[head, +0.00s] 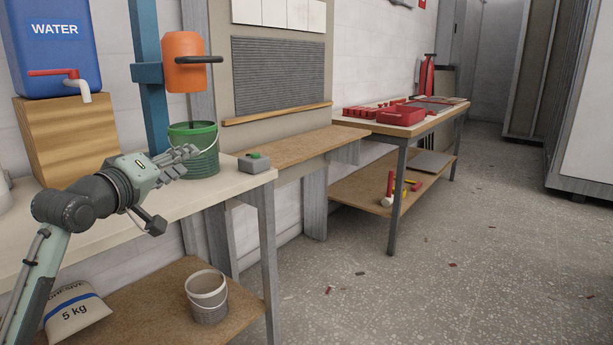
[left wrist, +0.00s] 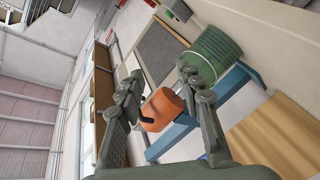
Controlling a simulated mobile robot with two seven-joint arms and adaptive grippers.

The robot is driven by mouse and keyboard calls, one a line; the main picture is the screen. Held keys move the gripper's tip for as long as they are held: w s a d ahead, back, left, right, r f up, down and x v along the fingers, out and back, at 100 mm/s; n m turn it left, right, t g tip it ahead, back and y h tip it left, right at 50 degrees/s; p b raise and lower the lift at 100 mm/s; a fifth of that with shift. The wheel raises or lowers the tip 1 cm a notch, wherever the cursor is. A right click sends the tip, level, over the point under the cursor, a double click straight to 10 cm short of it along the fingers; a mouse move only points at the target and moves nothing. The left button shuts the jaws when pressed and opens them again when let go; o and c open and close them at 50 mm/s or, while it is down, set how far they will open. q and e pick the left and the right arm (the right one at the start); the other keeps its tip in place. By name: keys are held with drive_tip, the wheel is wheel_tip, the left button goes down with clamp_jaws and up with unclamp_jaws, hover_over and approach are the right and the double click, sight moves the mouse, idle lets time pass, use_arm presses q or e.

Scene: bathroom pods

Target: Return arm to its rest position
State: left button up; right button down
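My left arm comes in from the left in the head view, bent above the near workbench. My left gripper (head: 188,153) points right and overlaps the lower left part of the green bucket (head: 205,152); I cannot tell whether they touch. In the left wrist view the two fingers of my left gripper (left wrist: 158,85) stand apart with nothing between them. The green bucket (left wrist: 217,55) shows beyond the right finger there, and the orange mixer motor (left wrist: 163,110) shows behind the gap. My right arm and gripper are in neither view.
The near bench (head: 115,217) holds a blue water tank (head: 55,50) on a wooden block (head: 65,140), the mixer stand (head: 150,85) and a small grey switch box (head: 253,163). A grey bucket (head: 207,297) and adhesive bag (head: 75,312) sit below. The floor at right is mostly clear.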

use_arm(q)
drive_tip(key=s+a+f+m+g+y, duration=0.1)
drive_tip(key=s+f+m+g+y, duration=0.3)
drive_tip(key=f, duration=1.1)
drive_tip(key=s+f+n+g+h, duration=0.15)
drive_tip(key=s+f, duration=0.35)
drive_tip(key=f, duration=1.1)
drive_tip(key=s+a+f+m+g+y, duration=0.1)
drive_tip(key=s+f+m+g, duration=0.2)
drive_tip(key=s+f, duration=0.8)
drive_tip(key=s+f+m+g+y, duration=0.2)
drive_tip(key=s+f+g, duration=0.3)
drive_tip(key=s+f, duration=0.7)
drive_tip(key=s+m, duration=0.1)
drive_tip(key=s, duration=0.4)
drive_tip(key=shift+s+a+f, duration=0.15)
drive_tip(key=shift+a+f, duration=0.05)
drive_tip(key=shift+a, duration=0.2)
